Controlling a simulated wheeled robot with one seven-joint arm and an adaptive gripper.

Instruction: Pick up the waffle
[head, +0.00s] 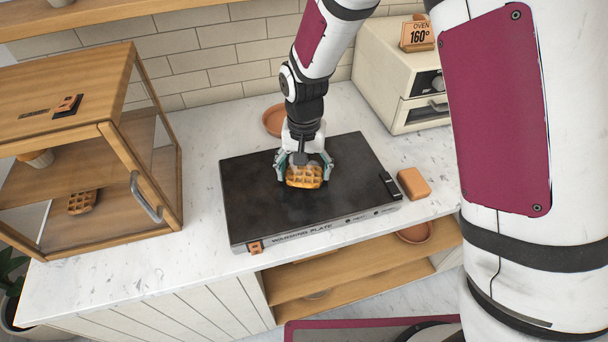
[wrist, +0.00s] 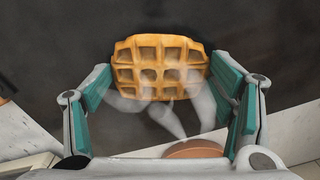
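A golden waffle (head: 304,176) is over the black warming plate (head: 250,200) on the counter. In the head view my gripper (head: 303,168) points down, with one finger on each side of the waffle. In the wrist view the waffle (wrist: 160,66) lies ahead between the teal finger pads of my gripper (wrist: 162,85). Pale steam rises in front of the waffle. Whether it touches the plate is hard to tell.
A wooden display case (head: 150,150) with another waffle (head: 82,202) and a muffin stands at the left. An oven (head: 395,75) stands at the back right. An orange block (head: 412,183) lies right of the plate, and a terracotta dish (head: 272,120) sits behind it.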

